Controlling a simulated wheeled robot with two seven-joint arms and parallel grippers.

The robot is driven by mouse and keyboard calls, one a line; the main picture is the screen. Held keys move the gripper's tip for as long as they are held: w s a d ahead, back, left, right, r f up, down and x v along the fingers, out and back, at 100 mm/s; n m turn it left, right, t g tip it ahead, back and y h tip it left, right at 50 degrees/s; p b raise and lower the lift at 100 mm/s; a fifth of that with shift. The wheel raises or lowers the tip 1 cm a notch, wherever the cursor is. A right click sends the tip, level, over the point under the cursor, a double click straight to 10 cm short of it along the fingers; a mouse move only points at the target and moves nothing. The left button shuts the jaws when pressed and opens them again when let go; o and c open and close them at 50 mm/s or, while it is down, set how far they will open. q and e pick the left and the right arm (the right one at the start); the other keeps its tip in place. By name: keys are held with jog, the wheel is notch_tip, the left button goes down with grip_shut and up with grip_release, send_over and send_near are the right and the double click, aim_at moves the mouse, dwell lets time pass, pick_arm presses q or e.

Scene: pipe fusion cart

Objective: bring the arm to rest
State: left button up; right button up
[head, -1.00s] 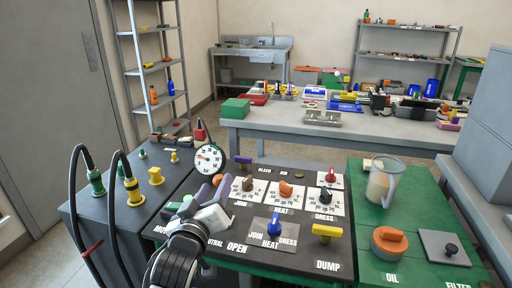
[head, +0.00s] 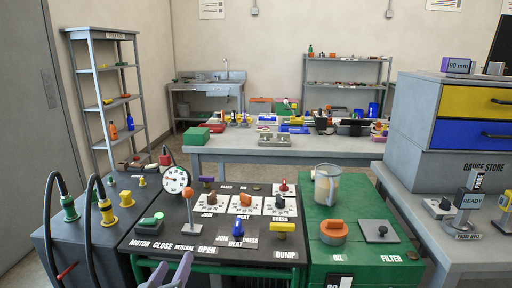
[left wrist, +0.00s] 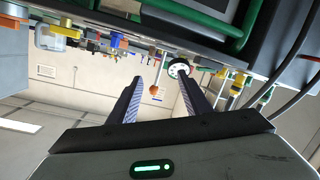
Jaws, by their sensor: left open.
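My left gripper (head: 168,272) shows at the bottom edge of the head view, in front of the cart's control panel (head: 150,228). Its two purple-grey fingers are apart with nothing between them. In the left wrist view the open fingers (left wrist: 158,98) point toward the cart's front, seen upside down, and touch nothing. Beyond them are the round gauge (left wrist: 178,68) and the orange-knobbed lever (left wrist: 154,91). In the head view that lever (head: 193,198) stands upright by the word NEUTRAL. My right gripper is not in view.
A green rail (head: 220,266) runs along the cart's front, close to my left gripper. Black hoses (head: 50,220) arch at the left. A clear jug (head: 326,185) stands on the green top. The gauge store (head: 455,150) stands at the right on a grey bench.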

pick_arm(q)
jog(key=s+d+f+m+g+h, duration=0.2)
jog(key=s+f+m+g, duration=0.5)
jog(key=s+f, duration=1.8)
jog(key=s+d, duration=0.1)
jog(key=s, duration=0.2)
jog(key=shift+s+f+h, duration=0.3)
jog(key=shift+s+f, duration=0.05)
jog(key=shift+s, duration=0.05)
